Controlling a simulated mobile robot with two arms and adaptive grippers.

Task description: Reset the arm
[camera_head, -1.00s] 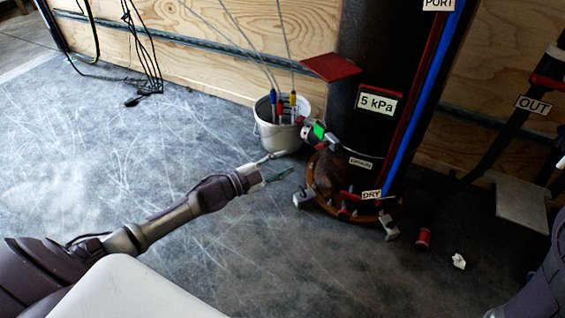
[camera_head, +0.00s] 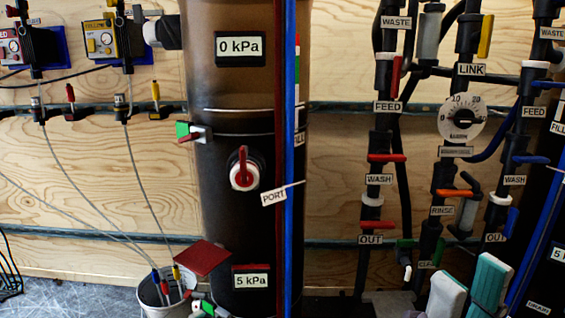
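My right gripper (camera_head: 468,290) is at the bottom right edge. Its two pale fingers with teal pads stand up and apart, with nothing between them. It is in front of the lower pipework, below the orange and green valve handles. The rest of my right arm is out of the picture. My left arm and gripper are not in view.
A large dark cylinder (camera_head: 240,200) with a red-handled valve (camera_head: 242,170) stands in the middle. Labelled pipes with coloured valves and a dial (camera_head: 463,118) fill the right. Pumps (camera_head: 100,38) are at upper left. A white bucket (camera_head: 152,298) with tubes stands at lower left.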

